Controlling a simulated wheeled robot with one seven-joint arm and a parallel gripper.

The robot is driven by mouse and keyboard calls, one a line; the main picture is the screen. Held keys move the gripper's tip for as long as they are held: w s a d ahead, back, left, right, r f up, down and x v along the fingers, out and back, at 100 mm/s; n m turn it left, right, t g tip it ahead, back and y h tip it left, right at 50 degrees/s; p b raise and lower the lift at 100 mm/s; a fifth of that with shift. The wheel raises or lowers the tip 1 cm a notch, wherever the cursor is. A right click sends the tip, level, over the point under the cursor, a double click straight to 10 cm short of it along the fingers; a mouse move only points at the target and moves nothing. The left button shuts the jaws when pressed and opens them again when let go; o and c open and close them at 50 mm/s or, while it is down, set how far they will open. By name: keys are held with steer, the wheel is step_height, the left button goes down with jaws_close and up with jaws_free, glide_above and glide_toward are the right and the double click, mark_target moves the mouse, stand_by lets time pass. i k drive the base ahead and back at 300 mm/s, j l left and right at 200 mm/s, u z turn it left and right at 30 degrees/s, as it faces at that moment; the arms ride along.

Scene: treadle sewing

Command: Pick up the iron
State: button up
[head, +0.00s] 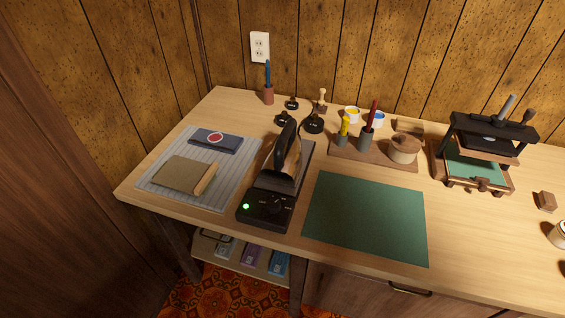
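The iron (286,148) rests tilted up on its dark station, left of the middle of the wooden table. It has a black handle and a brown, wood-toned part beside it. The station (267,209) has a dial and a lit green light at its front. A dark cord appears to run behind the iron, but the iron hides part of it. My gripper is not in view.
Behind stand a tool tray (372,157) and a cup (268,98). A press (487,136) stands right. A wall closes the back.

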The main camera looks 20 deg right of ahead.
mark_target(282, 166)
steer(key=j+z, duration=0.2)
steer(key=j, duration=0.25)
steer(key=k+j+z, duration=0.15)
steer(key=j, duration=0.25)
steer(key=j+z, duration=0.2)
steer(key=j, duration=0.25)
steer(key=k+j+z, duration=0.2)
steer(key=j, duration=0.2)
steer(key=i, duration=0.1)
